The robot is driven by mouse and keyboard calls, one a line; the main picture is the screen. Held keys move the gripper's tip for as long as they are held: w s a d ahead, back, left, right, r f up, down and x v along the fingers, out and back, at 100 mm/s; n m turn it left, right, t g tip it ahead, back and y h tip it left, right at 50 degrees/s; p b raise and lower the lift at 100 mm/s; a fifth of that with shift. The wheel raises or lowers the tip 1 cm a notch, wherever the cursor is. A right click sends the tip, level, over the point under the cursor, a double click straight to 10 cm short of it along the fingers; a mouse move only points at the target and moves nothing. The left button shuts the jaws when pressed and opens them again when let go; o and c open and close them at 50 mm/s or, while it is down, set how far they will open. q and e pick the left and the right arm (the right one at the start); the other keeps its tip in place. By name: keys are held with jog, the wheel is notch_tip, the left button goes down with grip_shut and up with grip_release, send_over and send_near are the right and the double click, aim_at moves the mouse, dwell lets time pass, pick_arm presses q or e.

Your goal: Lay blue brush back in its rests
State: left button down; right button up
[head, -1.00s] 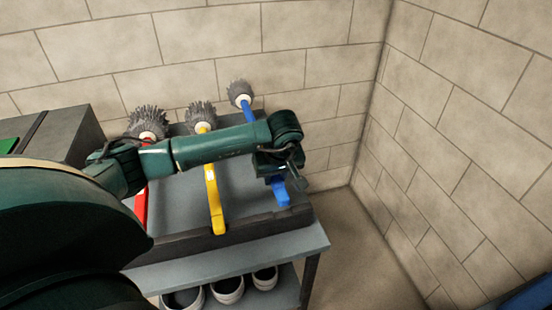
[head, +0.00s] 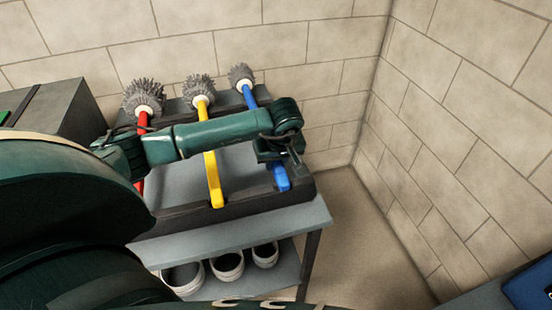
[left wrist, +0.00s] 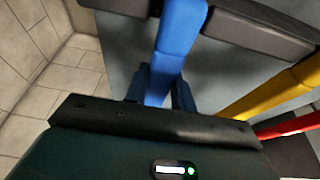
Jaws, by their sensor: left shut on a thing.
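The blue brush (head: 249,96) has a grey bristle head at the back and a blue handle running toward the front. My left gripper (head: 278,160) is shut on its handle near the front end. The left wrist view shows the handle (left wrist: 184,28) running down between the fingers (left wrist: 158,92). The rests are a dark rear bar (head: 176,104) and a dark front bar (head: 245,204). In the left wrist view the handle crosses a dark bar (left wrist: 258,32); I cannot tell whether it touches it. My right gripper is out of view.
A yellow brush (head: 211,172) and a red brush (head: 142,122) lie to the left across the bars, partly behind my left arm. White-rimmed pots (head: 227,266) stand on the shelf below. Walls close in behind and right; the floor (head: 360,230) right of the bench is clear.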

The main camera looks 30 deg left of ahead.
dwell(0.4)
pick_arm(q)
jog(key=c, duration=1.1)
grip_release()
jog(key=shift+f, duration=0.1)
